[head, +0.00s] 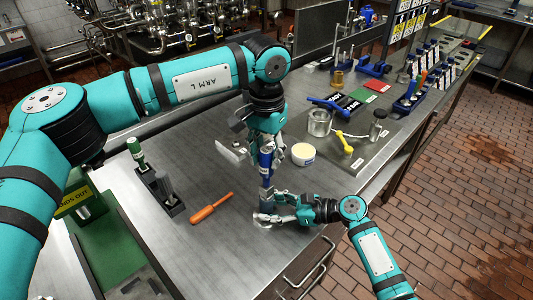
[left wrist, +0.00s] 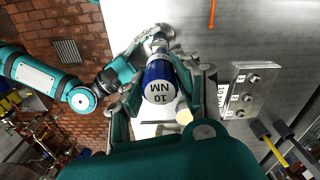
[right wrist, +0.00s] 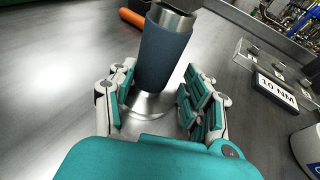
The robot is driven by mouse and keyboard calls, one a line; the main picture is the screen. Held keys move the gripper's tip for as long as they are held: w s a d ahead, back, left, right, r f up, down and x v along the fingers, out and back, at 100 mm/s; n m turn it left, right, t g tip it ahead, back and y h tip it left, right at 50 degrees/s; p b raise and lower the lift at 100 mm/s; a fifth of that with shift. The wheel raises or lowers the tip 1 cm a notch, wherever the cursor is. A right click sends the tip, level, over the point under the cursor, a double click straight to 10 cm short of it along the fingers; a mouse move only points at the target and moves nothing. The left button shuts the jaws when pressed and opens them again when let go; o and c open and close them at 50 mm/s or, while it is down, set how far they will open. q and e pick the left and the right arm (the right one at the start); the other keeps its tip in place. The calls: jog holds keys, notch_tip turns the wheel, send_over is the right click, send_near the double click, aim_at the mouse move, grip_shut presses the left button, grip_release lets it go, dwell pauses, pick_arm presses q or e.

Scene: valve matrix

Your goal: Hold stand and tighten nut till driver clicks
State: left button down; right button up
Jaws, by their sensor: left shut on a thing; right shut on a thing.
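The driver (head: 266,165) is a blue cylinder standing upright; its top end reads "10 NM" in the left wrist view (left wrist: 160,92). My left gripper (head: 266,147) is shut on the driver from above. In the head view the stand (head: 267,199) is directly below the driver. My right gripper (right wrist: 160,103) is low at the stand, one finger on each side, shut on it. The nut is hidden.
A metal block (left wrist: 250,90) with a "10 NM" label and several small nuts lies beside the driver. An orange screwdriver (head: 211,207) lies to the left. A white round tub (head: 303,154) stands to the right. Bare steel table lies around the stand; its front edge is close.

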pick_arm(q)
jog(key=m, duration=0.3)
jog(key=n, duration=0.3)
jog(key=shift+r, duration=1.55)
jog(key=shift+n, duration=1.8)
jog(key=shift+n, duration=1.8)
